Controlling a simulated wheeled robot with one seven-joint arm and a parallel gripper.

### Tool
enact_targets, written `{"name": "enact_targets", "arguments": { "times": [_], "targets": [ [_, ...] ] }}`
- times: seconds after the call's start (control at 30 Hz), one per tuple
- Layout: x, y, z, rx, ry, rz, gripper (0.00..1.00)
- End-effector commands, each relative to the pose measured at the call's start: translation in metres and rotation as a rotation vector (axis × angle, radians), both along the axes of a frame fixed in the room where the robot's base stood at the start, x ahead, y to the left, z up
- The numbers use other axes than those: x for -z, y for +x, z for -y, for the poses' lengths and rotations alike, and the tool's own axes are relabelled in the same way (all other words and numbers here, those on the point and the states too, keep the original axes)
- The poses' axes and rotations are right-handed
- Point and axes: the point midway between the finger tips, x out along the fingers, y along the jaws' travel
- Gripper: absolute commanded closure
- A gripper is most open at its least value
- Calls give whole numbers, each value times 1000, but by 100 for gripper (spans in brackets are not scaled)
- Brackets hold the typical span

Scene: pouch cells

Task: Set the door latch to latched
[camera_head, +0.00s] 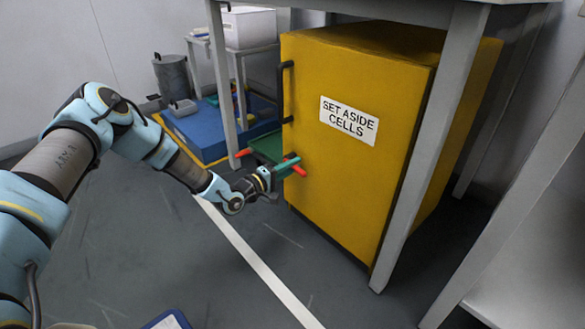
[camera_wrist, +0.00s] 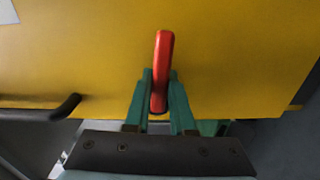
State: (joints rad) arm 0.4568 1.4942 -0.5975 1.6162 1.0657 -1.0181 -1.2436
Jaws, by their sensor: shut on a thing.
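The yellow cabinet (camera_head: 345,165) carries a "SET ASIDE CELLS" sign on its door. A red latch lever (camera_head: 299,170) is on the door's left side, below the black door handle (camera_head: 285,90). My gripper (camera_head: 287,166) is at the lever, its teal fingers hiding part of it. In the wrist view the red lever (camera_wrist: 162,65) stands between the two fingers of my gripper (camera_wrist: 160,98), which is shut on it. There the lever runs nearly upright in the picture, its end reaching beyond the fingertips. The door looks closed against the cabinet.
A grey table leg (camera_head: 432,150) stands in front of the cabinet's right side. A blue platform (camera_head: 205,125) and a grey bin (camera_head: 173,77) are behind on the left. A green object (camera_head: 265,147) is behind my gripper.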

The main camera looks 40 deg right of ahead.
Motion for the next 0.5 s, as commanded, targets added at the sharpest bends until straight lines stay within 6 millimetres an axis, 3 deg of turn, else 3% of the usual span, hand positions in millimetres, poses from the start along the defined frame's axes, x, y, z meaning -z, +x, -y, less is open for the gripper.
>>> {"name": "enact_targets", "arguments": {
  "times": [0.5],
  "targets": [
    [-1,1,0,-1,3,-36,100]
  ]
}}
